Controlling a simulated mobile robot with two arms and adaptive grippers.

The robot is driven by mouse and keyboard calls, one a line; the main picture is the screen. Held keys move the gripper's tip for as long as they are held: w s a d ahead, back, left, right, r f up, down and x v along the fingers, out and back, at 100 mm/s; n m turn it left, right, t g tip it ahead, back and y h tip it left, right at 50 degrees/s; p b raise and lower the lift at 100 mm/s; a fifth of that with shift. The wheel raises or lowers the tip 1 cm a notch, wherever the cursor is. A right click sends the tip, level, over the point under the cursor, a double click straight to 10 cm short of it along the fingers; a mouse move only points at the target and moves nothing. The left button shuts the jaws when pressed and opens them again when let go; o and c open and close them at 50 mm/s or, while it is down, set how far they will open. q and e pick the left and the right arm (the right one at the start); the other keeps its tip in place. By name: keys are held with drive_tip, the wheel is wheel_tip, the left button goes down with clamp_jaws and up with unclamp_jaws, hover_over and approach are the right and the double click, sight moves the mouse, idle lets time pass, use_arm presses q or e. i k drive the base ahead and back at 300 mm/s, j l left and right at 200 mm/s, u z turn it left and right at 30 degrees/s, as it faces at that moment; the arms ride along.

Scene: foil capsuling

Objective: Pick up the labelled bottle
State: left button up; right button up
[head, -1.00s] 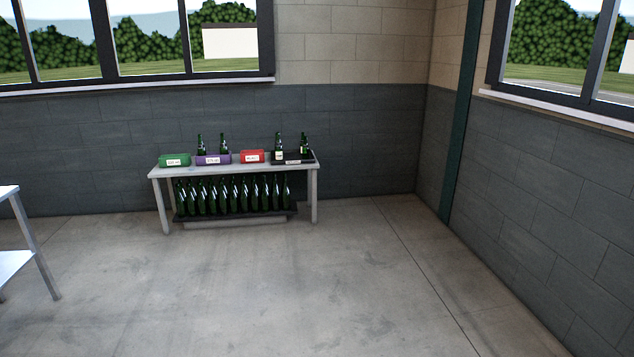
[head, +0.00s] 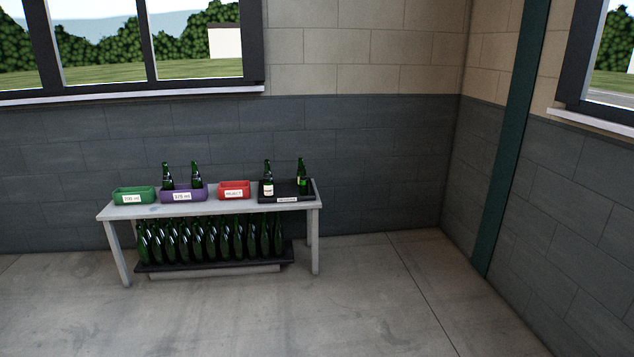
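The labelled bottle (head: 268,187) is dark green with a pale label. It stands upright on the left part of a black tray (head: 293,200) at the right end of a grey table (head: 150,211) by the wall. Another green bottle (head: 302,178) stands on the same tray to its right; no pale label shows clearly on it. Neither of my grippers is in view.
A green bin (head: 122,196), a purple bin (head: 170,193) with two bottles behind its front wall, and a red bin (head: 234,184) share the tabletop. Several green bottles (head: 210,240) stand on a low black shelf (head: 215,264) below. The floor (head: 330,320) in front is clear.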

sight(268, 182)
drive_tip(key=i, duration=2.25)
